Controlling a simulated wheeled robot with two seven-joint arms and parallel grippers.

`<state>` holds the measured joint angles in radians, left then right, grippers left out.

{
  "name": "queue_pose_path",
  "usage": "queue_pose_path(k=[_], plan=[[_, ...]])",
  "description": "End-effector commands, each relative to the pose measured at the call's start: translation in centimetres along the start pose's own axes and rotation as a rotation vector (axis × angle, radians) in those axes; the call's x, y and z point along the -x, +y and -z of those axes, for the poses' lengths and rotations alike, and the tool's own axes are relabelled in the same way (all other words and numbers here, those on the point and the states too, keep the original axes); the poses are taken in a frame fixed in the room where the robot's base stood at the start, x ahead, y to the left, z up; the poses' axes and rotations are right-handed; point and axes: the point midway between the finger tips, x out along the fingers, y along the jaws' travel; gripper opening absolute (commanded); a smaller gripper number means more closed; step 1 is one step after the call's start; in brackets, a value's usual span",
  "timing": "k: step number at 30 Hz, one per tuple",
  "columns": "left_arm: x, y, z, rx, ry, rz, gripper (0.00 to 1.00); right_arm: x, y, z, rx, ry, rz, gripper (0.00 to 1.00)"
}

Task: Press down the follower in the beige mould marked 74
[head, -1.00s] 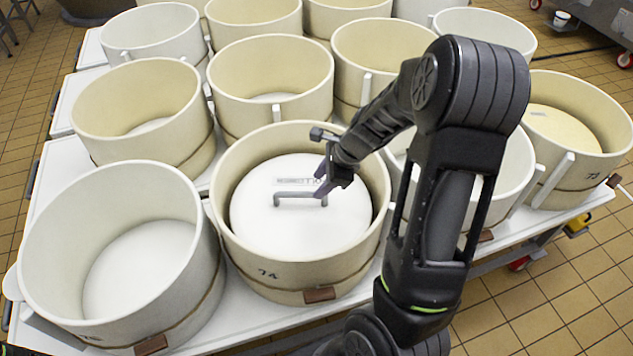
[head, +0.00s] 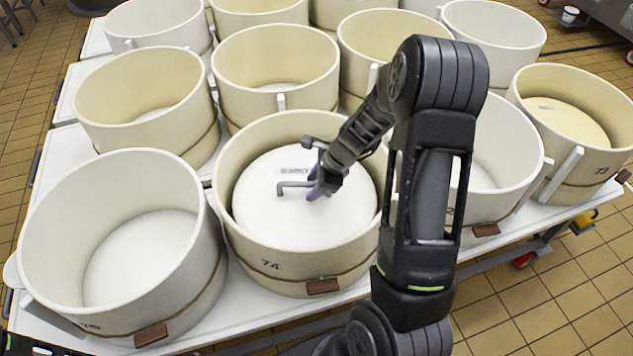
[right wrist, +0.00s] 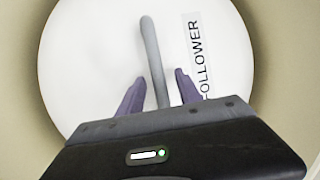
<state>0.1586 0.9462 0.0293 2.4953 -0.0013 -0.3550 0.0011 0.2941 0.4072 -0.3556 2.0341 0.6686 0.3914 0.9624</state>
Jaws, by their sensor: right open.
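The beige mould marked 74 (head: 300,263) stands at the front middle of the table in the head view. Inside it lies the follower (head: 285,222), a white round disc with a grey bar handle and a label; it sits below the mould's rim. The right wrist view shows the follower (right wrist: 90,60) with the word FOLLOWER beside its handle (right wrist: 151,50). My right gripper (head: 312,182) is over the follower at the handle's right end. In the right wrist view its open fingers (right wrist: 159,80) stand one on each side of the handle, with gaps visible. My left gripper is not in view.
A white mould (head: 120,290) stands close on the left, and another (head: 490,195) is partly behind my right arm. Mould 73 (head: 590,165) holds a follower at the far right. More moulds fill the rows behind. The tiled floor (head: 560,290) is clear at front right.

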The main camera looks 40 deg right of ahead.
Motion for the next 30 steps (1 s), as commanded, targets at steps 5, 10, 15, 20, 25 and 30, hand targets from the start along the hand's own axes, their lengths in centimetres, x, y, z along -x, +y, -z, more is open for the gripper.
queue_pose_path(k=[5,10,15,20,25,30], plan=[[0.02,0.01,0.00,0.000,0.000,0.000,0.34,0.05,-0.03,0.00,0.000,0.000,0.001,0.41],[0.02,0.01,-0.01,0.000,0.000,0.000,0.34,0.06,-0.03,0.01,0.000,0.000,0.001,0.27],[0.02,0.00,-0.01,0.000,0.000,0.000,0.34,0.07,-0.03,0.01,0.000,0.000,0.001,0.13],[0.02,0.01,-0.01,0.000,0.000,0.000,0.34,0.07,-0.03,0.01,0.000,0.000,0.001,0.00],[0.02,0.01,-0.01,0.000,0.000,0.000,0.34,0.07,-0.03,0.01,0.000,0.000,0.001,0.00],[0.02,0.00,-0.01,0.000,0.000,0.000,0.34,0.07,-0.03,0.01,0.000,0.000,0.001,0.00]])
